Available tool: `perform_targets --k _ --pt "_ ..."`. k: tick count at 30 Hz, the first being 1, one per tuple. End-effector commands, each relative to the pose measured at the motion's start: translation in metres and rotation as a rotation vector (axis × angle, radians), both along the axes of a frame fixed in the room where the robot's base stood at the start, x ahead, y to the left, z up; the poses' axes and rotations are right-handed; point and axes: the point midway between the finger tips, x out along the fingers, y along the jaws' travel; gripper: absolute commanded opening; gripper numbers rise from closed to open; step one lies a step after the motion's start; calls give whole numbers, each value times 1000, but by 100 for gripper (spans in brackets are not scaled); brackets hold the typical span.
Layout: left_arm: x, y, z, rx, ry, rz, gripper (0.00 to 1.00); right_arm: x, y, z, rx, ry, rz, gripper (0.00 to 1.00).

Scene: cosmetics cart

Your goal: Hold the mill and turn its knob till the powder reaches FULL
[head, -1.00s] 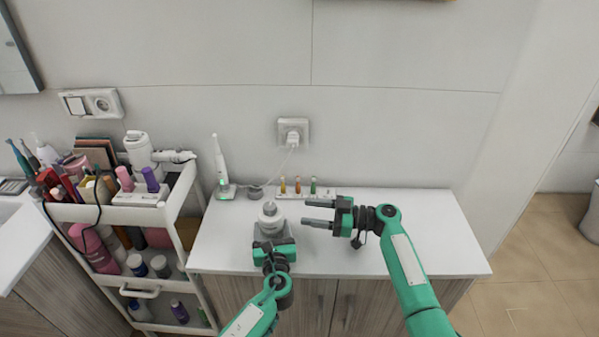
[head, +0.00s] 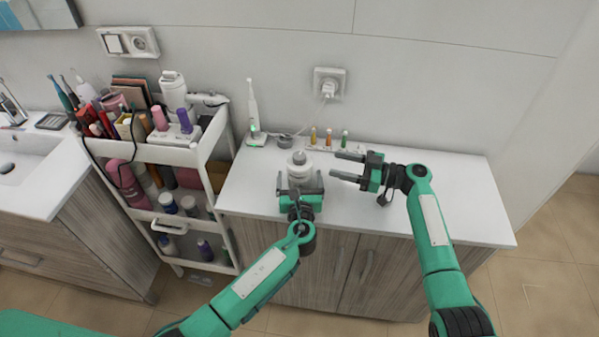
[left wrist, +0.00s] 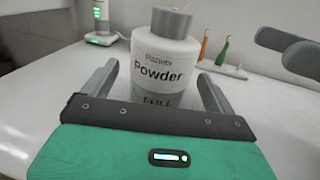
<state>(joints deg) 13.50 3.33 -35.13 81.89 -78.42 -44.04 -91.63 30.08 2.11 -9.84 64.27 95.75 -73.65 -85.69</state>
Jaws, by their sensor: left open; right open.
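The mill (head: 299,170) is a white, upright bottle-shaped body with a grey knob (head: 298,157) on top, standing on the white counter. In the left wrist view the mill (left wrist: 165,60) shows the word "Powder" and, lower down, "FULL" on a darker band, partly cut off by my gripper. My left gripper (head: 300,187) is open, with its fingers on either side of the mill's lower body and gaps beside it. My right gripper (head: 347,166) is open and empty, to the right of the mill, its fingers pointing left. The powder level is not clear.
An electric toothbrush on its charger (head: 254,115) and a small grey dish (head: 285,140) stand behind the mill. A rack with several small coloured brushes (head: 328,140) is behind right. A crowded white cart (head: 182,157) stands at left. The counter's right part (head: 455,200) is clear.

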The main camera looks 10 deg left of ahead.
Motion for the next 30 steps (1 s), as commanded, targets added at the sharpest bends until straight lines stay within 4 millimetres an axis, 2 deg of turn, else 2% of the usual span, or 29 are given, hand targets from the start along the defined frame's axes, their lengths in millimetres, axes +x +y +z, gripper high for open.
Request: perform_targets --k 5,12,18,24,30 --pt "-22 -4 -1 0 1 0 90 0 0 0 0 0 0 55" --pt "-73 -13 -1 -1 3 -1 90 0 0 0 0 0 0 55" --pt "-104 -18 -1 0 2 -1 90 0 0 0 0 0 0 55" --pt "-116 -20 0 0 1 0 90 0 0 0 0 0 0 55" --pt "-117 -20 0 0 1 0 90 0 0 0 0 0 0 55"
